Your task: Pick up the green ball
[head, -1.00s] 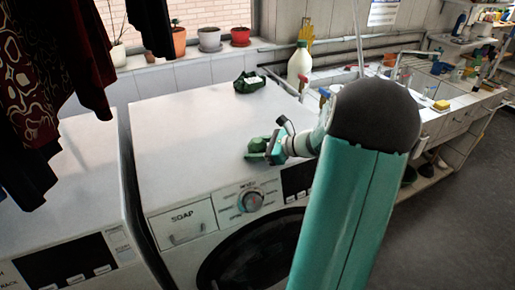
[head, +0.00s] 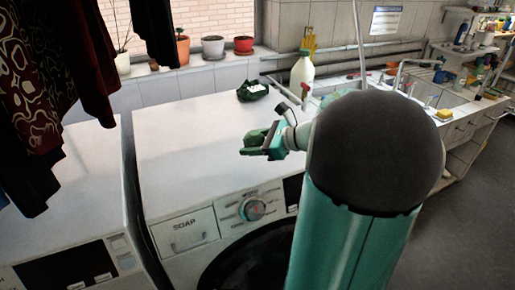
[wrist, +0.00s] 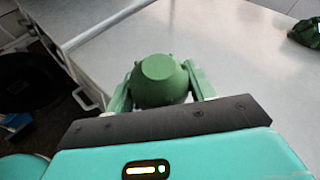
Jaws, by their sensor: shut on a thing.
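The green ball (wrist: 160,80) sits between the two green fingers of my gripper (wrist: 161,92) in the wrist view. It is rounded, with a paler flat face and small knobs at its sides. My gripper is shut on it. In the head view my gripper (head: 258,144) is over the front part of the white washing machine's top (head: 190,135). The ball is hard to tell from the green fingers there. The size of any gap beneath it is unclear.
A dark green crumpled-looking item (head: 252,91) lies at the back of the machine top. A white bottle (head: 302,76) stands behind, to its right. Dark clothes (head: 50,90) hang at left. Potted plants (head: 213,46) line the sill. The sink counter (head: 440,95) is at right.

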